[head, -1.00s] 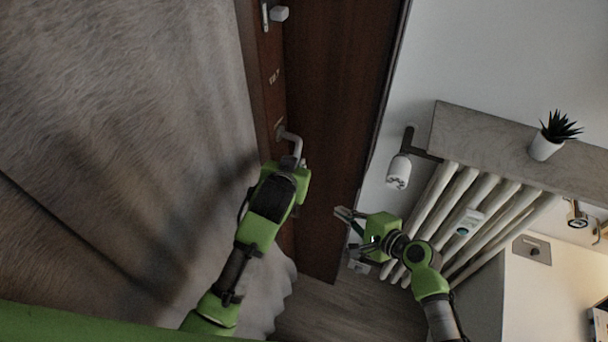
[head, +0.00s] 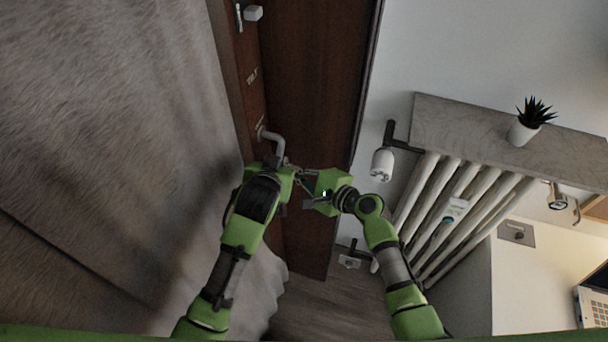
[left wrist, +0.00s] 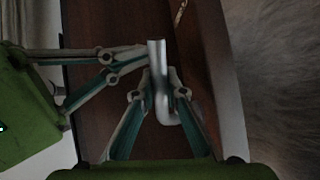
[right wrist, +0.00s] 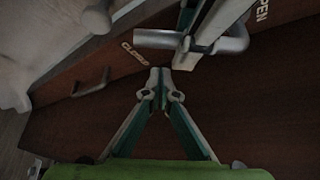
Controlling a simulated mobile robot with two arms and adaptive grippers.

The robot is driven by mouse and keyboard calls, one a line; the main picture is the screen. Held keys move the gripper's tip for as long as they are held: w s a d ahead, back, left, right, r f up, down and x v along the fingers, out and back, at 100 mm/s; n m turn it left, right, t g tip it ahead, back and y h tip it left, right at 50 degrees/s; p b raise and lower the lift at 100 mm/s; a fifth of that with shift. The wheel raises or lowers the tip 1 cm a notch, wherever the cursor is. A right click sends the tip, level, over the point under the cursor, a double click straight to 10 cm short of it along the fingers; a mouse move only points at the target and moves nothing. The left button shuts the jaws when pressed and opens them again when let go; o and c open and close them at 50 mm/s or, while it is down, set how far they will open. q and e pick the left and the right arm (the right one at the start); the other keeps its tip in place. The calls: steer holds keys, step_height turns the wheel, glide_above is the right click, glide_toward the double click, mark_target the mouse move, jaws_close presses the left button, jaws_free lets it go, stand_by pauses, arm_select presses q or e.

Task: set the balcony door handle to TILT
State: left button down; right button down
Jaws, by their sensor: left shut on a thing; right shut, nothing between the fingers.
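The silver balcony door handle (head: 275,140) sits on the brown door (head: 310,100), its lever bent down toward my left gripper. The word TILT (head: 252,76) is on the door edge strip above the handle. My left gripper (head: 285,170) is shut on the lever; the left wrist view shows the handle (left wrist: 158,65) between its fingers. My right gripper (head: 304,182) is shut and empty, close beside the left one. In the right wrist view, CLOSED (right wrist: 134,53) is near the lever's free end and OPEN (right wrist: 262,14) is at the right, partly cut off.
A grey-brown curtain (head: 110,130) hangs left of the door. At the right are a white radiator (head: 465,210) with a white valve head (head: 382,165), a stone ledge (head: 470,125) and a potted plant (head: 525,125). Wooden floor (head: 310,305) shows below.

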steer(key=shift+s+a+r, duration=0.35)
steer(key=shift+s+r, duration=0.1)
steer(key=shift+s, duration=0.15)
steer(key=shift+s+a+r, duration=0.3)
steer(key=shift+s+r, duration=0.15)
steer(key=shift+s, duration=0.15)
steer(key=shift+s, duration=0.1)
steer(key=shift+s+a+r, duration=0.4)
steer(key=shift+s+r, duration=0.05)
steer(key=shift+r, duration=0.1)
arm_select(q)
steer(key=c, duration=2)
jaws_free()
steer(key=shift+d, duration=0.15)
steer(key=shift+c, duration=0.2)
arm_select(e)
steer(key=shift+w, duration=0.1)
